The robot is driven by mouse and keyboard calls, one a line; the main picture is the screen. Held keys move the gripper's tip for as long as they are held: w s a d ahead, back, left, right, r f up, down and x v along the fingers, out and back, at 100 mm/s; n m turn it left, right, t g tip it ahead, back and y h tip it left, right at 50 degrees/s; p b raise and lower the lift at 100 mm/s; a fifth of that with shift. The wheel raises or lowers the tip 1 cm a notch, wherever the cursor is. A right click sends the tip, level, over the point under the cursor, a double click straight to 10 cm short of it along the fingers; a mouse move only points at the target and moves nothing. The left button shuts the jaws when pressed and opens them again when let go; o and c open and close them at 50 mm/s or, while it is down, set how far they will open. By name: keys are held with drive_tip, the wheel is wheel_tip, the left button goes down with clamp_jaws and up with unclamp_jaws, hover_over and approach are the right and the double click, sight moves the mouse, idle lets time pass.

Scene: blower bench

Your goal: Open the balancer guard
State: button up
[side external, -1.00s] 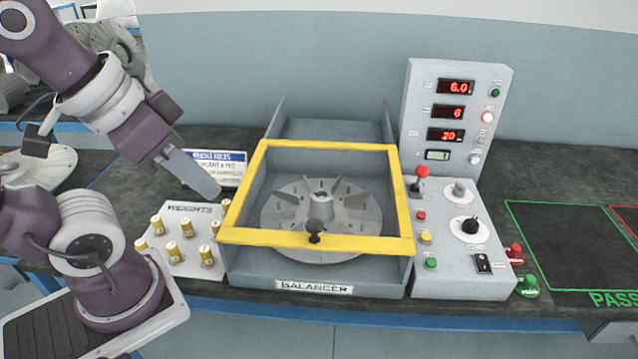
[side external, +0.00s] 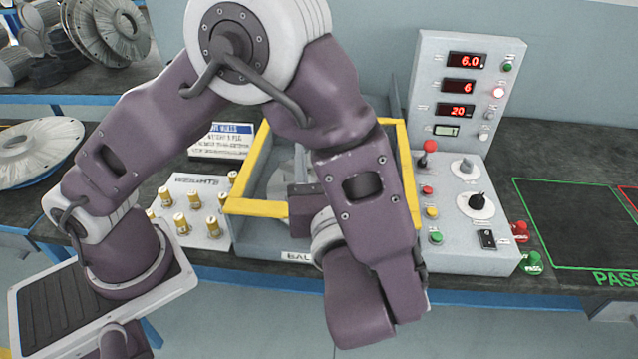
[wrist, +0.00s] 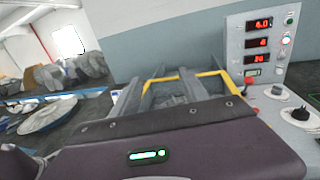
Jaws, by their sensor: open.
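The balancer guard (side external: 258,207) is a yellow frame lying down over the grey balancer box. My arm hides its middle and its front knob in the side view. Part of the yellow frame also shows in the wrist view (wrist: 205,74). My gripper (wrist: 161,80) is open, its grey fingers apart over the balancer. The finned rotor (side external: 282,178) under the guard is mostly hidden. The balancer sign is partly covered.
A weights tray (side external: 215,240) with several brass weights stands left of the balancer. A control panel (side external: 440,195) with a red-topped lever and knobs stands close on the right. An instruction sign (side external: 222,141) is behind the tray. The green-outlined pass area (side external: 575,225) is clear.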

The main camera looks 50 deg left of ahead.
wheel_tip(320, 180, down, 11)
drive_tip(key=x, duration=0.7)
drive_tip(key=shift+a+f, duration=0.1)
drive_tip(key=shift+f, duration=0.25)
clamp_jaws()
idle(0.7)
